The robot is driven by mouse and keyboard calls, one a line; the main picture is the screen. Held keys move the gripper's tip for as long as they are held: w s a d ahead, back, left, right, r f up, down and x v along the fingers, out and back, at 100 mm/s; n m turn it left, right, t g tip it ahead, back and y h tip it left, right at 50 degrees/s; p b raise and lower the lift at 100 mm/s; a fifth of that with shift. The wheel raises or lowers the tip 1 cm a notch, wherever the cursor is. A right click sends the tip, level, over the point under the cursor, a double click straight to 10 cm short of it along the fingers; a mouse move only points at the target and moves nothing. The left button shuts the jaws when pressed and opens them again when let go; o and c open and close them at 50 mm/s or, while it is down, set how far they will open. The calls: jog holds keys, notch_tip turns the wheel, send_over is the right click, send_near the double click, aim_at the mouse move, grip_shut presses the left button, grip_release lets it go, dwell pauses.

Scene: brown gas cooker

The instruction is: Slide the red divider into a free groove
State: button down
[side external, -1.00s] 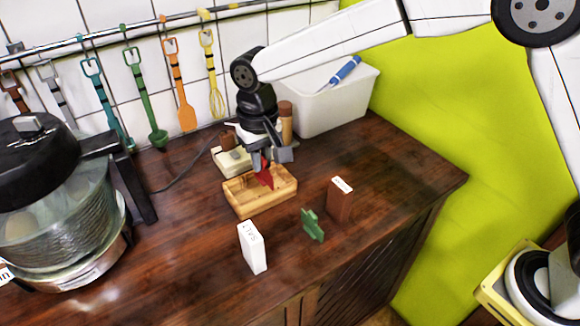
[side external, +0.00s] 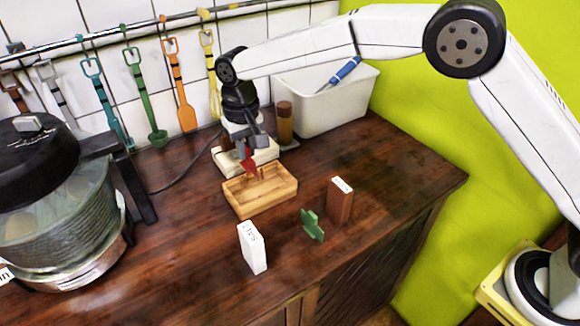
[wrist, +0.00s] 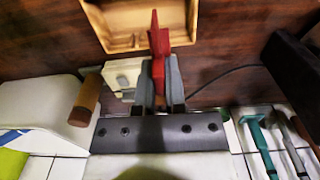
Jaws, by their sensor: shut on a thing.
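My gripper (side external: 246,152) is shut on the red divider (side external: 249,166) and holds it above the back edge of the wooden box (side external: 262,208). In the wrist view the red divider (wrist: 158,45) sticks out from between the fingers (wrist: 158,85) and overlaps the near rim of the wooden box (wrist: 190,38). The box is open on top and lies on the counter. Its grooves are too small to make out clearly. A green divider-like piece (side external: 312,225) stands on the counter to the right of the box, apart from it.
A white salt box (side external: 252,248) and a brown box (side external: 340,201) stand in front and to the right. A cream scale-like object (side external: 232,163), a brown-topped grinder (side external: 285,124) and a white bin (side external: 330,105) stand behind. A glass cooker (side external: 60,215) is at left.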

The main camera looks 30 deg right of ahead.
aim_at(248, 165)
jog(key=shift+f, duration=0.1)
jog(key=shift+f, duration=2.4)
jog(key=shift+f, duration=2.5)
jog(key=c, duration=0.6)
grip_release()
jog(key=shift+r, duration=0.15)
jog(key=shift+r, duration=3.8)
jog(key=shift+d, duration=0.15)
